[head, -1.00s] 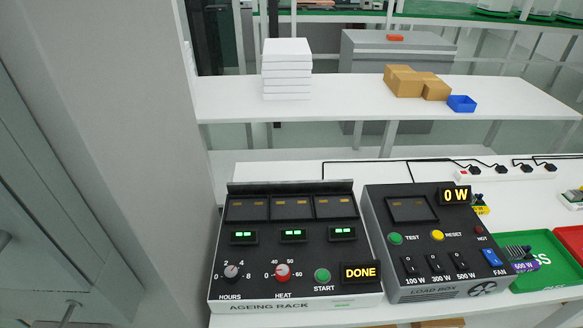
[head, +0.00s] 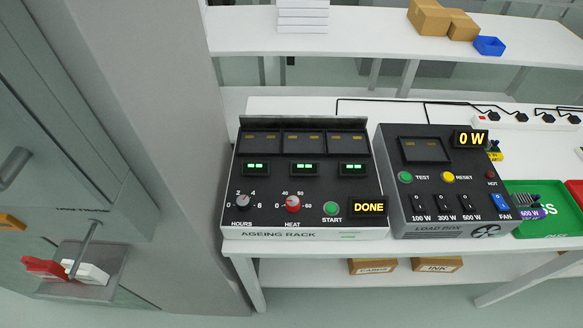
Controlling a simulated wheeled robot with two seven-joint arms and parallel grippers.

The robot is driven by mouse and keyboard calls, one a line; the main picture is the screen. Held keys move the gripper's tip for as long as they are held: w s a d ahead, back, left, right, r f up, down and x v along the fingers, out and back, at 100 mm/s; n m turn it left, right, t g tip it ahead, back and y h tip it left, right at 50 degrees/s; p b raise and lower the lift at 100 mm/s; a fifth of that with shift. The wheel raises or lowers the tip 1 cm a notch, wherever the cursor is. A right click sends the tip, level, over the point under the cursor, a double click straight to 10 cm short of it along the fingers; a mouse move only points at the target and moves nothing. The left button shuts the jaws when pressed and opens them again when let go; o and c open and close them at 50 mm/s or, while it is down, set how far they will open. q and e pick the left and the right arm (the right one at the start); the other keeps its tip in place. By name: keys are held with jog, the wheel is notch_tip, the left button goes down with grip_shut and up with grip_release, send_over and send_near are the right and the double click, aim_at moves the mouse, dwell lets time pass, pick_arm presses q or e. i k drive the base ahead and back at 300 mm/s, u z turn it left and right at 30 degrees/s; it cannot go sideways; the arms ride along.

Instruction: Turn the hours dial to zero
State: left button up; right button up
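The hours dial (head: 243,200) is a small round knob at the lower left of the ageing rack's (head: 285,218) dark front panel, in the head view. The rack's display (head: 369,206) reads DONE, and three small green displays are lit above. Neither gripper is in view.
The load box (head: 432,208) stands close to the right of the rack, its display reading 0 W. A green tray (head: 545,197) lies farther right. A grey pillar (head: 175,130) rises left of the table. A plate (head: 105,292) with red and white pieces is at lower left.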

aim_at(243, 202)
jog(key=z, duration=1.75)
jog(key=k, duration=1.4)
jog(key=u, duration=1.15)
jog(key=i, duration=1)
